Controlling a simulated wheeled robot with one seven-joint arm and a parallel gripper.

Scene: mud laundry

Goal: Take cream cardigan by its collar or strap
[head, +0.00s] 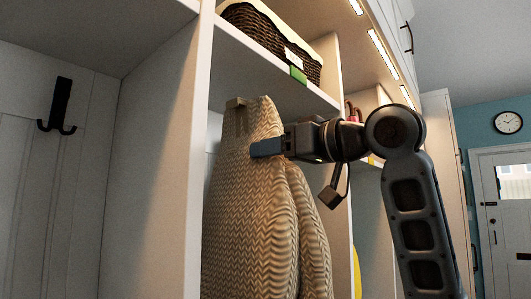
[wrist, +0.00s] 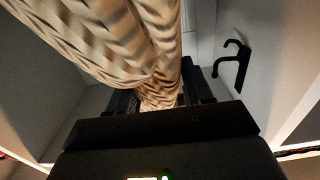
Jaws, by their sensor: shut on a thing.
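The cream cardigan (head: 245,205) hangs in a cubby of the white cabinet in the head view, with ribbed knit folds and a small tab at its top. My gripper (head: 266,148) reaches in from the right and is shut on the cardigan near its upper part, a little below the top. In the wrist view the cardigan (wrist: 110,40) fills the upper left and narrows down between the dark fingers of my gripper (wrist: 160,98). The exact part of the collar or strap between the fingers is hidden.
A black hook (wrist: 236,65) is on the cubby wall in the wrist view. Another black hook (head: 58,108) is in the empty left compartment. A wicker basket (head: 265,38) stands on the shelf above. A cabinet divider (head: 195,150) stands close left of the cardigan.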

